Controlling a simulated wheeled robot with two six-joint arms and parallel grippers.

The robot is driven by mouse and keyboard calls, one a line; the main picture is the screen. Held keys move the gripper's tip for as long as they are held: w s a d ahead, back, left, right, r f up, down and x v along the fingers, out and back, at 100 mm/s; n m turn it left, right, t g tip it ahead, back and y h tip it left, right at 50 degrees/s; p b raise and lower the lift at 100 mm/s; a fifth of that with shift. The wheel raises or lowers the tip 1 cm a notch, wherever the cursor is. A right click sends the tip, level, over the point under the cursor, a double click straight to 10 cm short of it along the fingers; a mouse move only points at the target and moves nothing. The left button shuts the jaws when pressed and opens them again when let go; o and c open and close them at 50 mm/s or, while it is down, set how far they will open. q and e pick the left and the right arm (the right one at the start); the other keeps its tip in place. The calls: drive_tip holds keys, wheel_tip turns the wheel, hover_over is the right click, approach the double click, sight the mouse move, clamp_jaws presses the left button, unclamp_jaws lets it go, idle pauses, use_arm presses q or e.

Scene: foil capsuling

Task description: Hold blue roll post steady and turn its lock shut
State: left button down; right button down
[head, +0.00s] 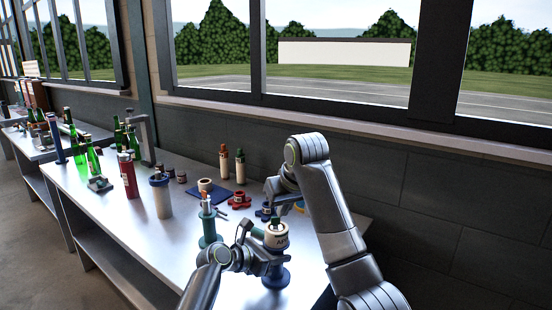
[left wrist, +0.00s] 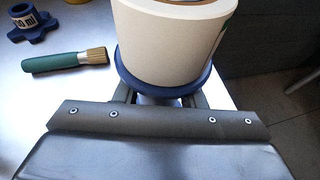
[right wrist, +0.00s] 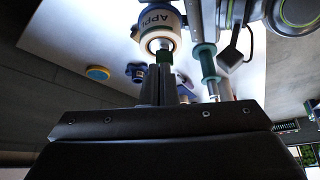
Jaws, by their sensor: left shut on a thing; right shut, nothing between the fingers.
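The blue roll post (head: 276,281) stands near the table's front right end, carrying a white roll (head: 277,239) with dark lettering. In the left wrist view the roll (left wrist: 170,45) sits upright on the post's blue flange (left wrist: 124,76). My left gripper (left wrist: 160,100) is shut on the post just below this flange. The right arm partly hides the far side.
A green post (head: 209,228) stands just left of the blue one. A green-handled brush (left wrist: 66,62) and a blue knob (left wrist: 32,22) lie nearby. Behind are a red knob (head: 239,201) and a blue mat (head: 197,200). Bottles stand farther left. Bare tabletop (head: 165,240) lies at front left.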

sight(273, 228)
drive_tip(key=shift+r, duration=1.5)
drive_tip(key=shift+s+a+f, duration=0.2)
drive_tip(key=shift+a+f, duration=0.05)
drive_tip(key=shift+f, duration=0.7)
drive_tip(key=shift+s+a+f, duration=0.15)
drive_tip(key=shift+a+f, duration=0.1)
drive_tip(key=shift+f, duration=0.75)
drive_tip(key=shift+s+a+f, duration=0.2)
drive_tip(key=shift+a+f, duration=0.05)
drive_tip(key=shift+f, duration=0.7)
drive_tip(key=shift+w, duration=0.65)
drive_tip(key=shift+w+d, duration=0.25)
drive_tip(key=shift+d, duration=0.4)
drive_tip(key=shift+s+d, duration=0.1)
